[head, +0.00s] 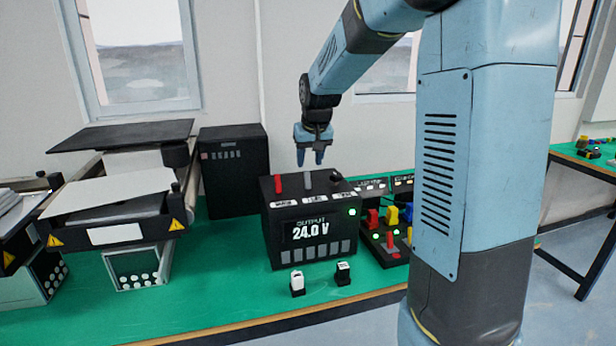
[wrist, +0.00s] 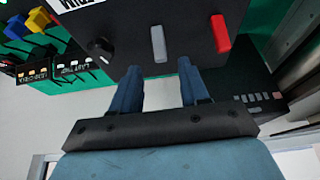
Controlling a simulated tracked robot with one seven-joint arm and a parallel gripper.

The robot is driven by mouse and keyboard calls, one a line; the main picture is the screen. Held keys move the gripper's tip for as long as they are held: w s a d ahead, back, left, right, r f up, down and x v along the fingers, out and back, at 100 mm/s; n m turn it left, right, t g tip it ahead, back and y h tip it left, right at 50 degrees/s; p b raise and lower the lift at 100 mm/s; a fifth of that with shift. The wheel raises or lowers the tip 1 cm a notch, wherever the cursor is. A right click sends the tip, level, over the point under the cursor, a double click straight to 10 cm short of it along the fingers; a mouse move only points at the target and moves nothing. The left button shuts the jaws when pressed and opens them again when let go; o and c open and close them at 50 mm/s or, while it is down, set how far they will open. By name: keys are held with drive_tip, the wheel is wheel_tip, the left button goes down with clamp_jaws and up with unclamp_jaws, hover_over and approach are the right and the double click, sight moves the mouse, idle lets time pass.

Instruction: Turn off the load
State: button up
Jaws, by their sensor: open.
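A black power supply box (head: 318,254) stands on the green bench in the head view, its display reading OUTPUT 24.0 V beside a lit green light (head: 351,212). On its top are a red lever (head: 278,184), a grey lever (head: 307,180) and a black knob (head: 336,174). The wrist view also shows the red lever (wrist: 221,33), grey lever (wrist: 158,43) and knob (wrist: 99,49). My gripper (head: 311,161) is open and empty, fingers down, close above the grey lever. In the wrist view the grey lever lies ahead of my fingertips (wrist: 160,67), apart from them. The lever labels are too small to read.
A smaller black control box (head: 385,250) with a red lever and green lights stands to the right, near red, blue and yellow parts. A black cabinet (head: 236,170) is behind left. Conveyors (head: 110,205) stand left.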

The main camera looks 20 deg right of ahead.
sight(308, 173)
drive_tip(key=x, duration=0.7)
drive_tip(key=shift+w+f, duration=0.15)
drive_tip(key=shift+f, duration=0.05)
drive_tip(key=shift+c, duration=0.3)
clamp_jaws()
drive_tip(key=shift+d, duration=0.1)
